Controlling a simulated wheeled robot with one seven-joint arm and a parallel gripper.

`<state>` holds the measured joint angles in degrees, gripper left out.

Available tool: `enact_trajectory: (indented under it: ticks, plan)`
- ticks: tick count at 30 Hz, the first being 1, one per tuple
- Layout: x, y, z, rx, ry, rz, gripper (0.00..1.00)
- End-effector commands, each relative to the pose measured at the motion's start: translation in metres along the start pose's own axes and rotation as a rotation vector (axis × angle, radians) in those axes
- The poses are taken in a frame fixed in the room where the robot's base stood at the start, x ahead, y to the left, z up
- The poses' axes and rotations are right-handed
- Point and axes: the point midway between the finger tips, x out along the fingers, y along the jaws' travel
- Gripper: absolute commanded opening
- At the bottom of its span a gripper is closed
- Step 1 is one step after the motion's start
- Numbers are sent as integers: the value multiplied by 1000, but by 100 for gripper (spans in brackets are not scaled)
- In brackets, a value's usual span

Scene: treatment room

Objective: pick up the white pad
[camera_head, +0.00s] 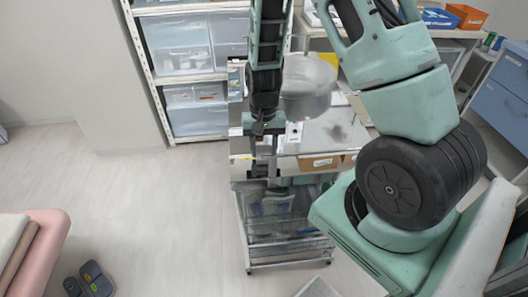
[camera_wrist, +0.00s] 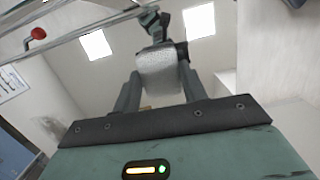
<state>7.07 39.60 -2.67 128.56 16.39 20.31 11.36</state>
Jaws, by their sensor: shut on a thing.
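The white pad (camera_wrist: 160,78) shows in the wrist view as a pale, finely textured piece between the two fingers of my gripper (camera_wrist: 160,92). My gripper is shut on it, with a dark finger on each side. Part of the pad is hidden behind the fingers. In the head view my gripper (camera_head: 265,140) hangs down in front of the metal trolley, near the middle of the picture. I cannot make out the pad clearly there.
The trolley (camera_head: 250,252) has clear bins on its lower levels. A round transparent container (camera_head: 308,88) shows beside my arm. A shelf with clear bins (camera_head: 182,48) stands behind. A pink-edged bed (camera_head: 52,232) is at lower left.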

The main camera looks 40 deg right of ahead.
Motion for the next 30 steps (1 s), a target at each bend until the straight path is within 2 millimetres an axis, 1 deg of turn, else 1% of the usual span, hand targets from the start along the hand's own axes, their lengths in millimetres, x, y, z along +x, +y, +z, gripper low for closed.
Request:
enact_trajectory:
  ticks: [4, 8, 11, 18, 21, 25, 30]
  plan:
    - [-4, 0, 0, -1, 2, -1, 21]
    - [-14, -1, 2, -2, 3, -1, 21]
    - [-28, -1, 4, -1, 4, -2, 21]
    - [-74, -1, 10, 0, 5, -3, 21]
    - [-87, -1, 12, -2, 4, -2, 21]
    - [-97, -1, 14, -1, 2, -1, 21]
    - [-100, 0, 15, 0, 0, 0, 21]
